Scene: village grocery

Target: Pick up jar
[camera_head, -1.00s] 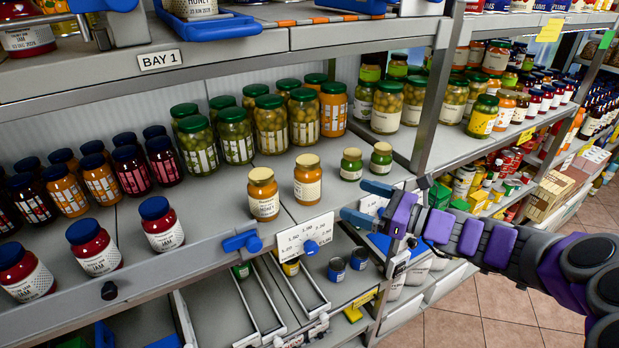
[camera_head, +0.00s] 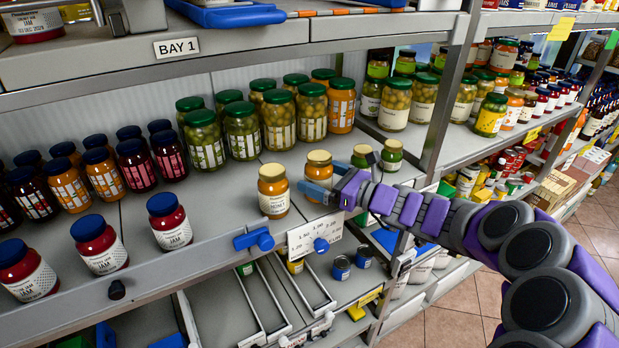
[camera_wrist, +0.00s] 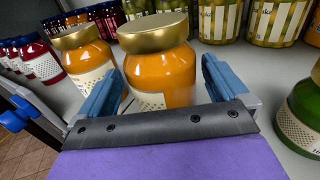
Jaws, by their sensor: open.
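An orange jar with a gold lid (camera_head: 319,164) stands upright on the grey shelf, partly hidden by my gripper in the head view. In the wrist view this orange jar (camera_wrist: 162,68) stands between my two blue fingers, one on each side of it. My gripper (camera_head: 325,184) is open and reaches in from the right; it also shows in the wrist view (camera_wrist: 160,90). I cannot tell whether either finger touches the glass. A second orange jar with a gold lid (camera_head: 273,190) stands just to the left, also in the wrist view (camera_wrist: 88,62).
Small green jars (camera_head: 391,154) stand close to the right, one beside my gripper. Taller green jars (camera_head: 242,134) line the back. Red jars with blue lids (camera_head: 169,222) stand at left. A price-tag holder (camera_head: 314,236) is on the shelf's front edge. An upright post (camera_head: 445,100) stands right.

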